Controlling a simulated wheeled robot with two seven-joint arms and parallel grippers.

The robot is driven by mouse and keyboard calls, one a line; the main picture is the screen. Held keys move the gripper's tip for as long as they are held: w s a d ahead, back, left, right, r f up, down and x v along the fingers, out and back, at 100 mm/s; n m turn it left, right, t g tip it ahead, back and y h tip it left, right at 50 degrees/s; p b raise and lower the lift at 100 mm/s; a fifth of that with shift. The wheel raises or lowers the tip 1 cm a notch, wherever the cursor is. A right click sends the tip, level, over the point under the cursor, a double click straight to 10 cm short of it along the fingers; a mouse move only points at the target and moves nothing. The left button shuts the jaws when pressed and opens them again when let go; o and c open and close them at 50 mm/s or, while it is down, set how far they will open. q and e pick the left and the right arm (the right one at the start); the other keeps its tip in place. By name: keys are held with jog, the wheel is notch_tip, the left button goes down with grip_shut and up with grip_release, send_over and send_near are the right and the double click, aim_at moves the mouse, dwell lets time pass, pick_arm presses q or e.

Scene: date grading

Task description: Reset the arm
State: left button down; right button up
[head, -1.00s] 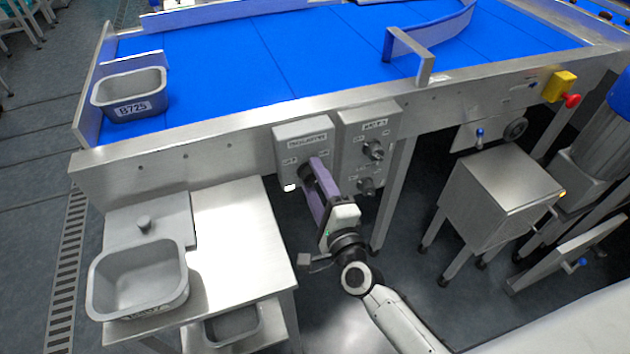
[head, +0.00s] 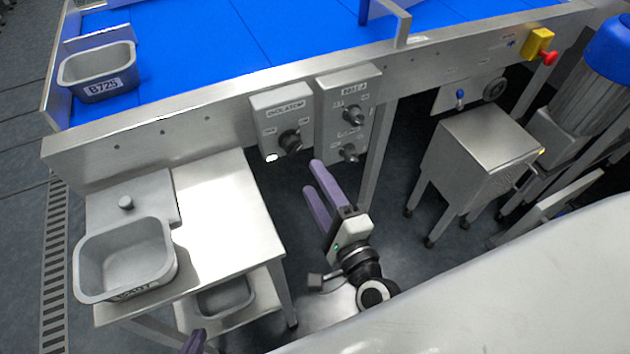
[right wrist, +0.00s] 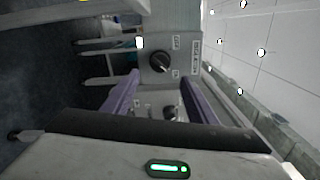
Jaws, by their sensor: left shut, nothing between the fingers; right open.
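My right gripper (head: 314,179) is open and empty in the head view, its purple fingers pointing up. It is just below the grey isolator box (head: 267,107) and apart from it. The black isolator knob (head: 290,141) is uncovered. In the right wrist view the two fingers of my right gripper (right wrist: 166,90) stand apart, with a black knob (right wrist: 160,62) beyond them. My left gripper (head: 194,342) shows only as a purple tip at the bottom edge of the head view, shut; the rest is out of frame.
A second control box (head: 330,118) with several knobs adjoins the isolator box. A steel side table (head: 232,215) holds a grey tub (head: 82,268) at left. A steel cabinet (head: 478,148) stands at right. The blue belt (head: 200,65) carries a tub labelled B725 (head: 68,75).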

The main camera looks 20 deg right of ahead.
jog(key=s+a+f+n+g+y, duration=0.1)
jog(key=s+f+n+g+y, duration=0.1)
jog(key=s+f+n+g, duration=0.7)
jog(key=s+f+n, duration=0.6)
jog(key=n, duration=0.7)
jog(key=shift+p, duration=0.3)
jog(key=shift+s, duration=0.1)
